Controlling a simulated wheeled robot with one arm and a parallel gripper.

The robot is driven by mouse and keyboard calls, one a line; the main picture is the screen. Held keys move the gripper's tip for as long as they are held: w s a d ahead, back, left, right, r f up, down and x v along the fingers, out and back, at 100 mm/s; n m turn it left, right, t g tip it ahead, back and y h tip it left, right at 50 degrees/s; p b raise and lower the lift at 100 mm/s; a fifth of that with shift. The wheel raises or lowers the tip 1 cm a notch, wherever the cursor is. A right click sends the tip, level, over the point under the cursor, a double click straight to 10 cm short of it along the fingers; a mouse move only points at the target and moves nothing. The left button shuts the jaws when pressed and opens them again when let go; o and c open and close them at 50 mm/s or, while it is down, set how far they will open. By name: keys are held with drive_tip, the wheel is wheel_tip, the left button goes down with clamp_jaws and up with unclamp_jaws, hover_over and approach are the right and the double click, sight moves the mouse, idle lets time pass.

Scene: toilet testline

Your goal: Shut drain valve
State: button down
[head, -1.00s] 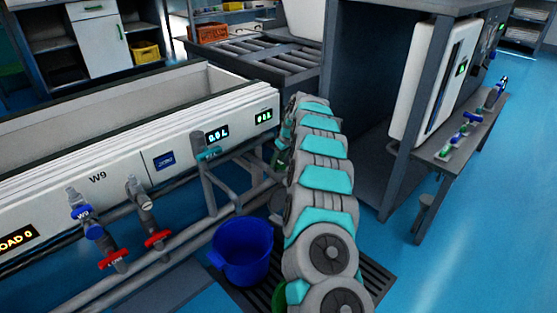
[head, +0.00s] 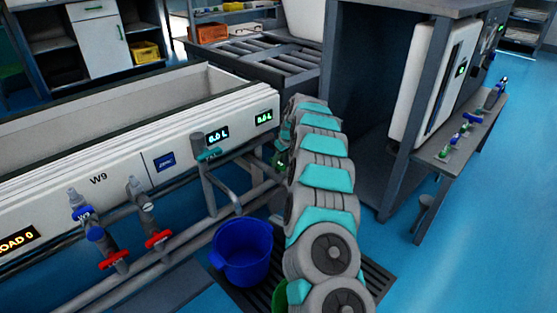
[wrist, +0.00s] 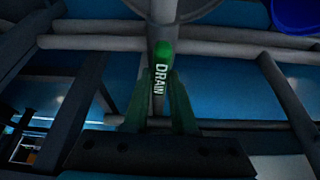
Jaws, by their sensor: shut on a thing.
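The drain valve's green handle (wrist: 159,80), lettered DRAIN, stands in the middle of the wrist view, in front of grey pipes. My gripper (wrist: 161,90) has its two dark green fingers on either side of this handle, shut on it. The fingers hide the handle's lower end. In the head view my arm reaches to the right end of the white tank (head: 135,150), and my gripper (head: 281,159) is mostly hidden behind the arm there. The handle cannot be made out clearly in that view.
A blue bucket (head: 242,250) stands below on a floor grate (head: 375,285). A bench with small valves (head: 460,135) is at right, with clear blue floor beyond.

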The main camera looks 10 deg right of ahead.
drive_tip(key=m+p, duration=0.1)
drive_tip(key=p, duration=0.1)
drive_tip(key=m+h+p, duration=0.1)
drive_tip(key=m, duration=0.1)
drive_tip(key=shift+s+a+r+m+p, duration=0.1)
drive_tip(key=shift+r+m+p, duration=0.2)
drive_tip(key=shift+p, duration=0.05)
drive_tip(key=m+h+p, duration=0.1)
drive_tip(key=m, duration=0.2)
drive_tip(key=shift+a+f+m+t+h+p, duration=0.1)
drive_tip(key=shift+f+m+t+h+p, duration=0.1)
drive_tip(key=shift+m+t+h+p, duration=0.15)
drive_tip(key=m, duration=0.1)
drive_tip(key=m+h+b, duration=0.1)
drive_tip(key=shift+a+f+m, duration=0.1)
drive_tip(key=shift+f+m, duration=0.15)
drive_tip(key=shift+m, duration=0.1)
drive_tip(key=m+g+h+b, duration=0.1)
drive_tip(key=m+b, duration=0.1)
drive_tip(key=shift+a+f+m+b, duration=0.1)
drive_tip(key=shift+m+b, duration=0.3)
drive_tip(key=shift+w+m+g+h+b, duration=0.1)
drive_tip(key=shift+m+g+h+b, duration=0.25)
drive_tip(key=shift+m+b, duration=0.65)
drive_tip(key=shift+w+m+g+h+b, duration=0.15)
drive_tip(key=shift+m+h+b, duration=0.25)
drive_tip(key=shift+m+b, duration=0.6)
drive_tip(key=shift+r+m, duration=0.2)
drive_tip(key=shift+m, duration=0.1)
drive_tip(key=shift+s, duration=0.1)
